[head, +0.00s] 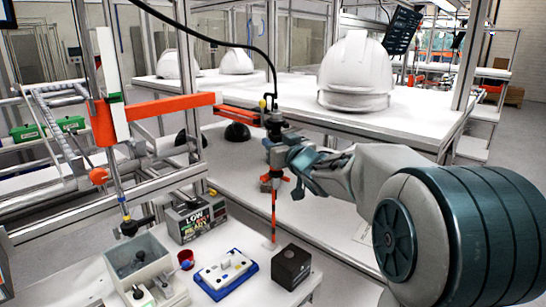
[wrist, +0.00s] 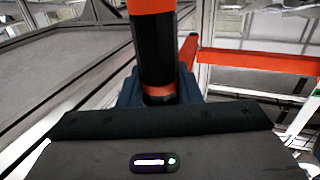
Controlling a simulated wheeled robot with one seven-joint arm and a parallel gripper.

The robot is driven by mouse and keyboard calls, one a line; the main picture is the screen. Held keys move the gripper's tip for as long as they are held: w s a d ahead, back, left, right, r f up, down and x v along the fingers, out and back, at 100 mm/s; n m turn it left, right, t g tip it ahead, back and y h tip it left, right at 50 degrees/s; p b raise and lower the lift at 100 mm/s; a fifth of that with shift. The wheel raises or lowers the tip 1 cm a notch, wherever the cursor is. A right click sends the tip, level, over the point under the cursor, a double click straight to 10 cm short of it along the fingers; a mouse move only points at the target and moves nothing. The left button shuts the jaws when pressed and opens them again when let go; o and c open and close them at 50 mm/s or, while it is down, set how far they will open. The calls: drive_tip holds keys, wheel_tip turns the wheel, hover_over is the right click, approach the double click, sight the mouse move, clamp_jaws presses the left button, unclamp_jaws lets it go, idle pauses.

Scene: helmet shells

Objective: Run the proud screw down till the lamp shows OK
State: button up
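My gripper (head: 290,168) is at the upright orange and black driver (head: 273,205), which hangs from the orange jointed arm. In the wrist view the driver's black and orange body (wrist: 158,55) stands between blue-grey finger parts, and the gripper appears closed around it. The driver's tip points down near the bench's back edge, right of a blue-edged fixture with a white plate (head: 225,270). Dark spots show on the plate; which one is the proud screw is too small to tell. The lamp box (head: 195,218) reads LOW; its other markings, and which lamp is lit, are unclear.
A black box (head: 291,266) stands right of the fixture, close to the driver's line. A grey bin (head: 135,257) and a red cup (head: 185,258) stand to the left. White helmet shells (head: 355,75) sit on the table behind. The orange support arm (head: 165,106) spans above the bench.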

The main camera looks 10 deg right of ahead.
clamp_jaws()
drive_tip(key=s+a+b, duration=0.2)
drive_tip(key=a+b, duration=0.9)
drive_tip(key=a, duration=0.3)
wheel_tip(320, 180, down, 10)
drive_tip(key=b, duration=0.8)
drive_tip(key=shift+d+r, duration=0.15)
drive_tip(key=shift+d, duration=0.2)
